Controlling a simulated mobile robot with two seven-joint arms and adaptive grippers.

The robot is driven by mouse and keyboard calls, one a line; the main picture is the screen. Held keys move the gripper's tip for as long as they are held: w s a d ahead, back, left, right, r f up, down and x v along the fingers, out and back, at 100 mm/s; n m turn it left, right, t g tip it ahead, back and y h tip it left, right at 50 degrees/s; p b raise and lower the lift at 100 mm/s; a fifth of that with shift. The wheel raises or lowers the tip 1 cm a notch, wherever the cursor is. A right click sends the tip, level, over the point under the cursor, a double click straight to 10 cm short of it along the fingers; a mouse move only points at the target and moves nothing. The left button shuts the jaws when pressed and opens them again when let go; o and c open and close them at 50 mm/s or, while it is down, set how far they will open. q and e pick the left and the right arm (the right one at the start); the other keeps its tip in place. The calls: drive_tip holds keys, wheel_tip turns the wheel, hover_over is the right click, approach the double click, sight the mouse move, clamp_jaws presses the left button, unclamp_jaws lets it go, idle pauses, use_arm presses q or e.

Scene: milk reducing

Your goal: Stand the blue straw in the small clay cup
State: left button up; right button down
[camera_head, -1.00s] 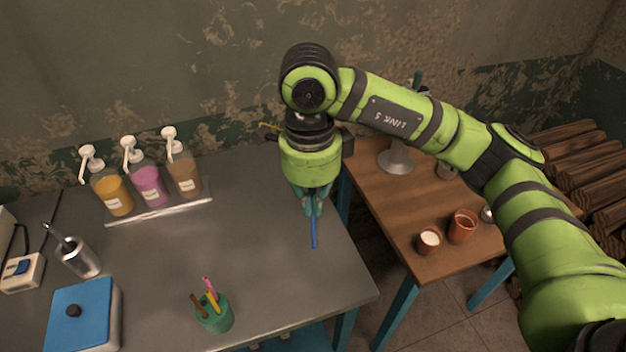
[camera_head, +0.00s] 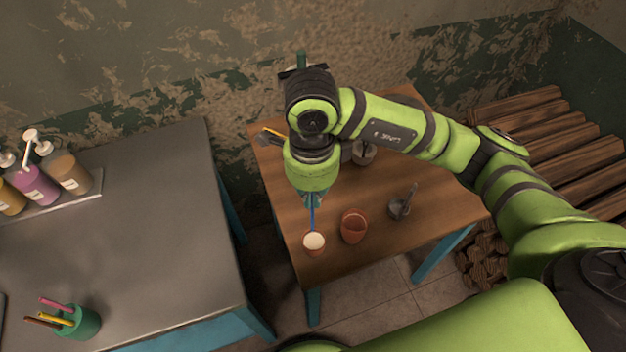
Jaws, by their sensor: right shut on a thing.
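My right gripper (camera_head: 311,201) points down over the wooden table and is shut on the blue straw (camera_head: 312,220). The straw hangs roughly upright, and its lower end overlaps the back rim of the small clay cup (camera_head: 308,251) with white contents. I cannot tell whether the straw's tip is inside the cup, touching it, or above and behind it. The cup stands upright near the table's front left corner. The straw's upper part is hidden by the gripper. My left gripper is not in view.
A larger reddish clay cup (camera_head: 354,229) stands just right of the small one. A grey metal vessel with a handle (camera_head: 400,207) is further right. The grey table (camera_head: 160,230) at left holds pump bottles (camera_head: 70,172) and a green pencil cup (camera_head: 85,321). A gap separates the tables.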

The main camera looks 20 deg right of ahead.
drive_tip(key=shift+d+f, duration=0.2)
drive_tip(key=shift+s+a+f, duration=0.1)
drive_tip(key=shift+a+f, duration=0.15)
drive_tip(key=shift+f, duration=0.15)
wheel_tip(320, 180, down, 5)
drive_tip(key=b, duration=0.4)
drive_tip(key=shift+d, duration=0.1)
use_arm(q)
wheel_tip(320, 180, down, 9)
drive_tip(key=b, duration=0.4)
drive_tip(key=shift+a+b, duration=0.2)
drive_tip(key=shift+b, duration=0.2)
use_arm(e)
wheel_tip(320, 180, down, 4)
drive_tip(key=shift+r, duration=0.1)
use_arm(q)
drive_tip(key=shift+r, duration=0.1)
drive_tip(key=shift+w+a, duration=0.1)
use_arm(e)
drive_tip(key=c, duration=1)
unclamp_jaws()
drive_tip(key=shift+o, duration=0.2)
